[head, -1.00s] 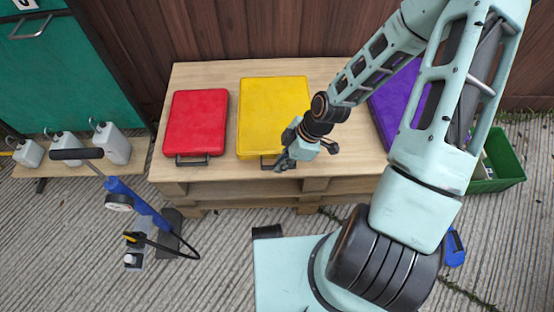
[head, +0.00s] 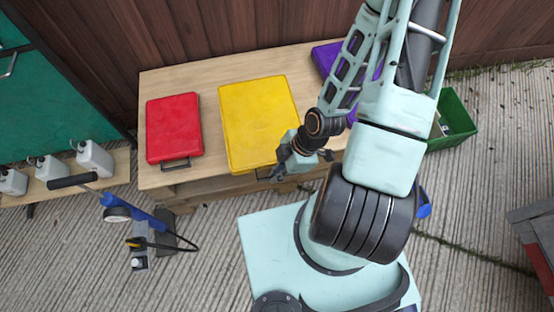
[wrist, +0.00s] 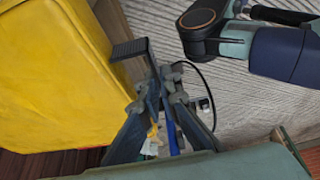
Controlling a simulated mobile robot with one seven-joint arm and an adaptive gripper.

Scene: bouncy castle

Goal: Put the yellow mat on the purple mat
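The yellow mat (head: 255,115) is a thick rectangular pad with a dark handle (wrist: 130,48) on its front side. My gripper (head: 280,172) is at that front side, and in the wrist view (wrist: 163,75) its fingers are close together on the handle. The mat looks raised a little above the table, its front side near the table's front edge. The purple mat (head: 325,58) lies at the right of the table, largely hidden behind my arm.
A red mat (head: 173,128) lies left of the yellow one on the wooden table (head: 210,150). A wooden fence stands behind. A green crate (head: 452,125) is right of the table. A blue pump (head: 140,212) and white canisters (head: 95,158) are at left.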

